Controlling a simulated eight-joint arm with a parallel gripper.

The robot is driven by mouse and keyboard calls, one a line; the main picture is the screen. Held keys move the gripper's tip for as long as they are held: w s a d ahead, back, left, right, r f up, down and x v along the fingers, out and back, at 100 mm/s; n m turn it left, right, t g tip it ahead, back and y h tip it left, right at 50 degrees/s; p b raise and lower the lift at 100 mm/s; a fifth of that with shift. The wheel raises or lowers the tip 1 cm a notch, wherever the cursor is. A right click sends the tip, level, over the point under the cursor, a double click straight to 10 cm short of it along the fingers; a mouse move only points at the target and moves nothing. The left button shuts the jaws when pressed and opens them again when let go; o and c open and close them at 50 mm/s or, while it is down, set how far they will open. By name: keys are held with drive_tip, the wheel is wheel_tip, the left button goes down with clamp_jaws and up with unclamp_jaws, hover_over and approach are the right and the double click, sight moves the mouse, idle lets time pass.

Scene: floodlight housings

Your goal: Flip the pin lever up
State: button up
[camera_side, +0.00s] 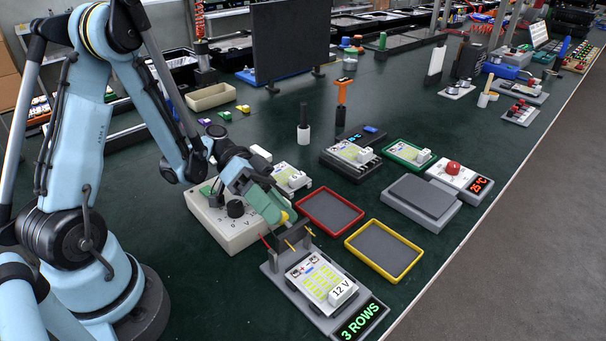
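A grey test fixture (276,277) stands at the front centre, holding a white board with yellow LED rows (314,277) and a white 12 V block (342,292). A dark bar (293,236) with thin red and yellow pins sits at the fixture's back edge. It seems to be the pin lever, but its exact position is hard to tell. My gripper (279,215) is just above and behind this bar, pointing down and right. A green part with a yellow end shows at its tip; I cannot tell if it is a finger or something held. Finger gap and any contact are unclear.
A green "3 ROWS" display (360,319) fronts the fixture. A beige meter box (228,227) is under my arm. Red (312,225) and yellow (363,262) trays lie to the right, with a grey scale-like block (425,195) beyond.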

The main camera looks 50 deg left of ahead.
drive_tip(key=shift+r, duration=0.15)
drive_tip(key=s+d+r, duration=0.8)
drive_tip(key=r, duration=0.2)
drive_tip(key=shift+d+r, duration=0.3)
drive_tip(key=shift+r, duration=0.05)
idle(0.7)
drive_tip(key=shift+w, duration=0.1)
